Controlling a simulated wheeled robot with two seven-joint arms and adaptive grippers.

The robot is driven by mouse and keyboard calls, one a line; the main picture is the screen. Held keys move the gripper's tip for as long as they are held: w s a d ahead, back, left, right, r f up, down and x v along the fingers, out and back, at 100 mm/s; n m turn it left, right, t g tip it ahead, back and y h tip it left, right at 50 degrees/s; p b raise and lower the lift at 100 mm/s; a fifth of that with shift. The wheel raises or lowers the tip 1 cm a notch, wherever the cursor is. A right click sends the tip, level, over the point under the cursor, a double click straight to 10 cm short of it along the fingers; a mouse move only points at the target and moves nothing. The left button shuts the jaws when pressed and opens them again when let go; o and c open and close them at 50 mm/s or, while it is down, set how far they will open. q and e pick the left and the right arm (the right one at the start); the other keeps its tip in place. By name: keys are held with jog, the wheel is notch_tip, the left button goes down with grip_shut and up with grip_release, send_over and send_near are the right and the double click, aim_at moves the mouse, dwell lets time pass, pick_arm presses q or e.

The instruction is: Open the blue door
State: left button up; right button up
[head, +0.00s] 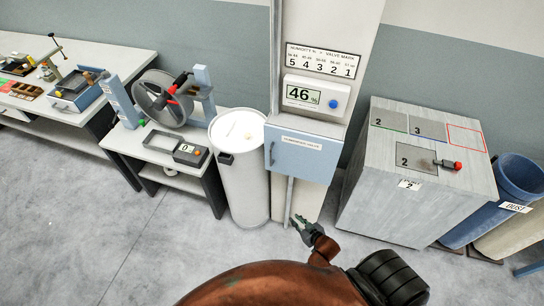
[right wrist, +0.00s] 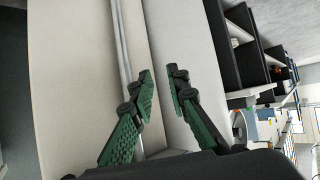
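The blue door (head: 301,160) is the front of a small box on the pale column. It looks closed, with a white label along its top and a dark handle (head: 271,153) at its left edge. My right gripper (head: 300,222) is below the door, near the foot of the column, and apart from the door. In the right wrist view its two green-padded fingers (right wrist: 160,84) are spread with nothing between them. The door cannot be made out in that view. My left gripper is not in view.
A thin vertical pipe (head: 289,200) runs below the box. A white drum (head: 239,185) stands close on the left, and a grey cabinet (head: 385,205) on the right. A display reading 46% (head: 303,95) is above the door. The floor in front is clear.

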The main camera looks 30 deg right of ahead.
jog(key=w+a+r+n+t+y+p, duration=0.1)
jog(key=w+r+t, duration=0.35)
jog(key=r, duration=1.05)
jog(key=w+a+r+t+y, duration=0.15)
jog(key=w+r, duration=0.55)
jog(key=r, duration=0.9)
jog(key=w, duration=0.6)
jog(key=shift+w+a+f, duration=0.1)
jog(key=shift+w+a, duration=0.1)
jog(key=shift+w, duration=0.3)
grip_shut()
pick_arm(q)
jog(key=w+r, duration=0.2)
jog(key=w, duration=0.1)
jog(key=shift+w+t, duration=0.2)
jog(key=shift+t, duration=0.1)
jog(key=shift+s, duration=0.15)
